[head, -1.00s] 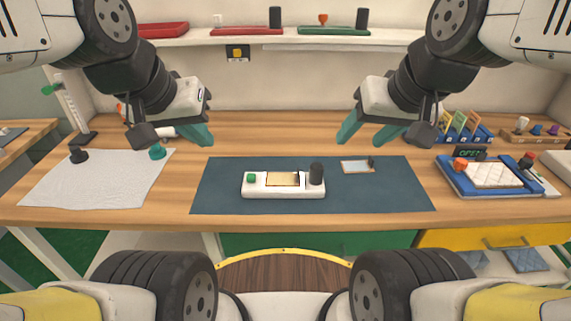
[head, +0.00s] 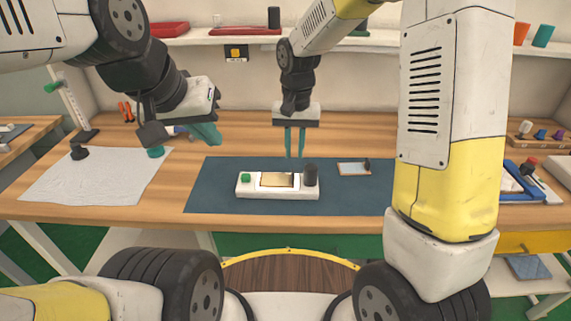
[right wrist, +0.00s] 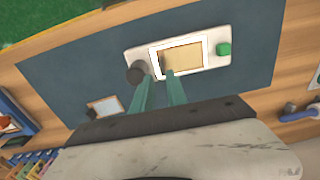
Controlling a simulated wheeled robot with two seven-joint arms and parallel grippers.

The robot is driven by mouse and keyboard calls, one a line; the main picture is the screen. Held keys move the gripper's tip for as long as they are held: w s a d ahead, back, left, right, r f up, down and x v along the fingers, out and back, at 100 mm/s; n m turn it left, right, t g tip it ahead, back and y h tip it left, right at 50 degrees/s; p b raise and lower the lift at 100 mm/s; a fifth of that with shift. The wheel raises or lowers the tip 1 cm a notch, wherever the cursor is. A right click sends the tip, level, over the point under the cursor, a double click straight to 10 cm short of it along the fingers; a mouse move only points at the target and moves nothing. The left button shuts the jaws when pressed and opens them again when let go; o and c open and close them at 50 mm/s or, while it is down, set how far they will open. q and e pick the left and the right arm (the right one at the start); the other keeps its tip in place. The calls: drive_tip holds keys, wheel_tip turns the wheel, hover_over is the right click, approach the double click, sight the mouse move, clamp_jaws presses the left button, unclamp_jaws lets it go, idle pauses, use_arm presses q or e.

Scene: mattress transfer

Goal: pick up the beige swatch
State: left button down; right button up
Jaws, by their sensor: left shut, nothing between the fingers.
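The beige swatch (head: 277,180) lies in the framed window of a white device (head: 262,193) on the dark blue mat. It also shows in the right wrist view (right wrist: 186,57). My right gripper (head: 295,156) points down above and just behind the device, with a gap between its teal fingers and nothing in it. In the right wrist view its fingertips (right wrist: 157,75) overlap the device near the swatch's edge by the black knob; the height gap is hard to judge. My left gripper (head: 212,143) is shut and empty above the table, left of the mat.
A green button (head: 246,177) and an upright black knob (head: 311,176) flank the swatch. A small framed piece (head: 353,169) lies on the mat (head: 225,165) to the right. A wrinkled white sheet (head: 95,178) lies at the left. My right arm hides much of the table's right side.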

sight(292, 173)
drive_tip(key=shift+w+a+f, duration=0.1)
drive_tip(key=shift+a+f, duration=0.05)
drive_tip(key=shift+f, duration=0.35)
drive_tip(key=shift+w+a+f, duration=0.1)
drive_tip(key=shift+a+f, duration=0.05)
drive_tip(key=shift+f, duration=0.3)
wheel_tip(292, 173, down, 7)
drive_tip(key=shift+f, duration=0.1)
clamp_jaws()
idle(0.9)
